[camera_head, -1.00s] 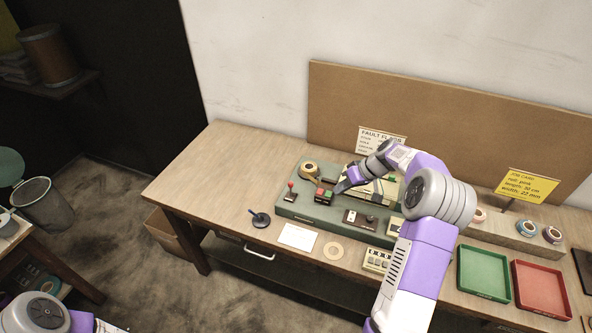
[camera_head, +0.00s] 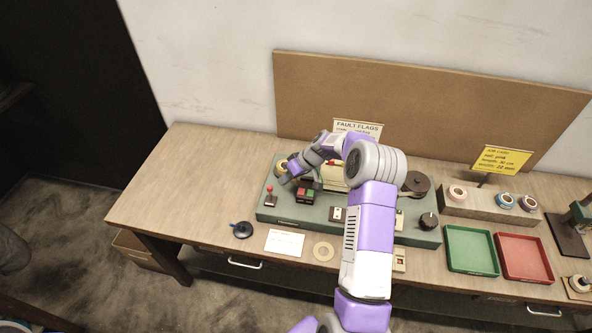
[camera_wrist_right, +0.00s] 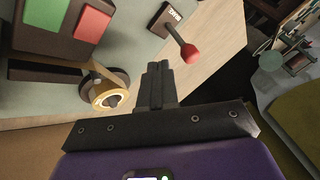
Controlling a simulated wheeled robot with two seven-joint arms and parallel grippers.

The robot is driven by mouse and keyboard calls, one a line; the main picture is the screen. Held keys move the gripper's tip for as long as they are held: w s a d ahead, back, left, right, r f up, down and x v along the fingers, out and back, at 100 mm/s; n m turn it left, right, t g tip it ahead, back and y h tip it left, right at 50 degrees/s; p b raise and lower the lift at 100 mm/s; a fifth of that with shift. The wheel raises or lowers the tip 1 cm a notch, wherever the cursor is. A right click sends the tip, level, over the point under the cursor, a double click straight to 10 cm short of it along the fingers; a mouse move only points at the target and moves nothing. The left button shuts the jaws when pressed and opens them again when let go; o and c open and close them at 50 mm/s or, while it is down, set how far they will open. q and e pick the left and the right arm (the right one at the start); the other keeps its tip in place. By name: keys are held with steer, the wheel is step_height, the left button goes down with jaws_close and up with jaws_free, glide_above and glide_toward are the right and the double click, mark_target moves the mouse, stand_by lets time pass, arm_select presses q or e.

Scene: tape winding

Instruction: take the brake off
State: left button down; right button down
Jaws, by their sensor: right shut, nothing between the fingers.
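The red-knobbed lever (camera_head: 270,197) stands on a small dark base at the left end of the green winding machine (camera_head: 375,228). My right gripper (camera_head: 284,180) is just behind and right of the lever in the head view. In the right wrist view my right gripper (camera_wrist_right: 159,72) has its fingers together and empty, with a gap to the red knob. My left gripper is not in view.
Red and green buttons (camera_head: 306,190) sit right of the lever. A tape roll (camera_wrist_right: 110,92) is close beside my right fingers. A blue-black round tool (camera_head: 242,230), a white card (camera_head: 285,242) and a tan ring (camera_head: 324,251) lie in front. Green (camera_head: 472,269) and red trays stand right.

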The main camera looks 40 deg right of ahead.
steer(key=shift+a, duration=1.15)
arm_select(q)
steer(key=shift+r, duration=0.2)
arm_select(e)
steer(key=shift+w, duration=0.1)
